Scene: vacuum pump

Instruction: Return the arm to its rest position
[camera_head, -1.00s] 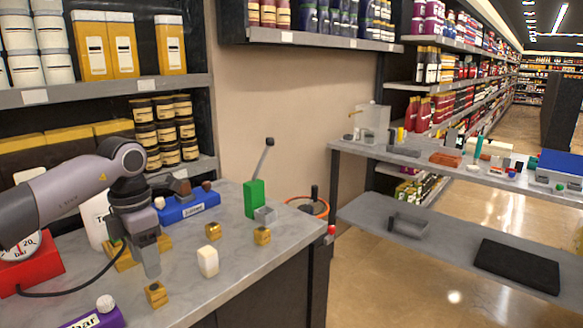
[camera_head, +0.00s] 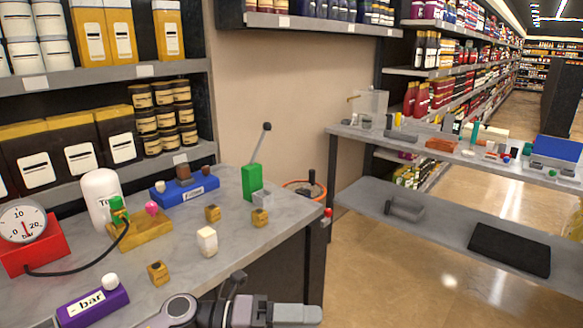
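My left arm now shows only at the bottom edge, in front of the counter (camera_head: 285,243). Its gripper (camera_head: 290,314) lies sideways, with the grey fingers toward the right; part of it is cut off by the frame. I see nothing held in it, and the finger gap cannot be made out. It is apart from the pump parts on the counter. My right gripper is not in view.
The counter holds a gauge on a red base (camera_head: 35,242), a white tank (camera_head: 98,205), a yellow block (camera_head: 150,225), a blue block (camera_head: 187,191), a purple block (camera_head: 93,303), a green lever unit (camera_head: 252,181) and a white block (camera_head: 207,242).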

